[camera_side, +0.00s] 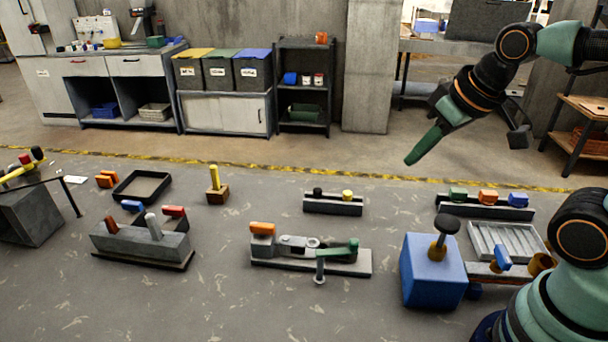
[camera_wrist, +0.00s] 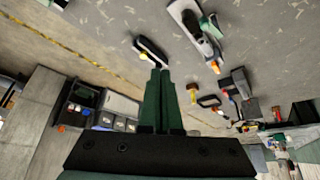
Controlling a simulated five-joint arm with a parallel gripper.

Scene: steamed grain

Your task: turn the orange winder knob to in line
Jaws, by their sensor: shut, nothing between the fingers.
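An orange knob-like block (camera_side: 488,196) sits between a green block (camera_side: 457,195) and a blue block (camera_side: 518,199) on a dark rail (camera_side: 484,211) at the right in the side view. It looks like the winder knob, but its exact angle is too small to tell. Another orange block (camera_side: 262,228) sits on a grey fixture with a green lever, so I cannot be sure which is meant. My gripper (camera_side: 409,161) is shut and empty, high above the floor, left of the three-block rail and apart from everything. Its green fingers (camera_wrist: 160,72) lie together in the wrist view.
A blue box (camera_side: 432,275) with a dark-topped knob stands in front of the rail, beside a ribbed grey tray (camera_side: 493,240). A short rail (camera_side: 333,205) with black and yellow knobs stands left of my gripper. Bare floor (camera_side: 390,222) lies between the rails.

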